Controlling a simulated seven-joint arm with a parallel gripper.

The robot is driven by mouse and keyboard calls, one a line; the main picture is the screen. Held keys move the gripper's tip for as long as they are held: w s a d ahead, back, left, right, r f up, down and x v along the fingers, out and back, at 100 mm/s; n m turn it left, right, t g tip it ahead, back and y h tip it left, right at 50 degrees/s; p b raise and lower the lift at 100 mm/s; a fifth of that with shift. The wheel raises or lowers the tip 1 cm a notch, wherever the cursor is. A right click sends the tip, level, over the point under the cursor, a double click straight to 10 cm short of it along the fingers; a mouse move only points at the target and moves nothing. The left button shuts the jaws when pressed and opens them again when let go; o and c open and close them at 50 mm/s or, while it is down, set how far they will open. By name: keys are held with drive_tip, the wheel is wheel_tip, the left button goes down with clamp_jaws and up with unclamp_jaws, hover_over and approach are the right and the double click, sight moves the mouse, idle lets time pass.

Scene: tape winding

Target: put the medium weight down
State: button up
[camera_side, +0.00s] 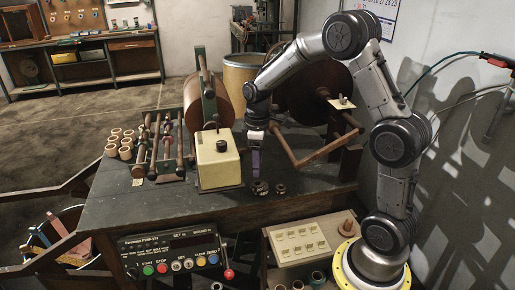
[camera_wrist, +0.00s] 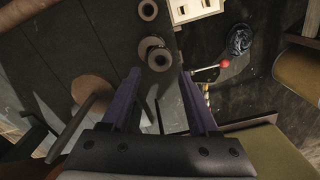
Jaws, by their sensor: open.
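My gripper (camera_side: 257,176) points down at the front edge of the dark workbench. Its purple fingers are apart with nothing between them in the wrist view (camera_wrist: 160,73). Dark ring-shaped weights lie just beyond the fingertips. Two rings overlap, an upper one (camera_wrist: 150,46) and a nearer one (camera_wrist: 160,60); they look stacked or leaning together. In the side view these weights (camera_side: 259,189) sit right under the fingers. Another ring weight (camera_side: 280,188) lies to their right, apart, and shows at the top of the wrist view (camera_wrist: 148,10). I cannot tell which ring is the medium one.
A cream box (camera_side: 219,163) with a dark knob stands left of my gripper. The control panel (camera_side: 170,254) with a red-knobbed lever (camera_side: 228,272) is below the bench edge. A brown crank bar (camera_side: 318,149) is to the right. The front-left bench top is clear.

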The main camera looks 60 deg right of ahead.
drive_tip(key=s+a+r+m+t, duration=0.1)
drive_tip(key=s+a+r, duration=0.35)
drive_tip(key=r, duration=0.25)
drive_tip(key=s+a+r+m+t, duration=0.1)
drive_tip(key=s+a+r+t, duration=0.1)
drive_tip(key=s+a+r, duration=0.4)
drive_tip(key=s+a+r+m+t, duration=0.1)
drive_tip(key=s+a+m+t, duration=0.1)
drive_tip(key=s, duration=0.8)
drive_tip(key=shift+s+m+t, duration=0.3)
drive_tip(key=shift+s, duration=0.05)
drive_tip(key=shift+o, duration=0.2)
drive_tip(key=o, duration=0.3)
drive_tip(key=shift+w+d, duration=0.1)
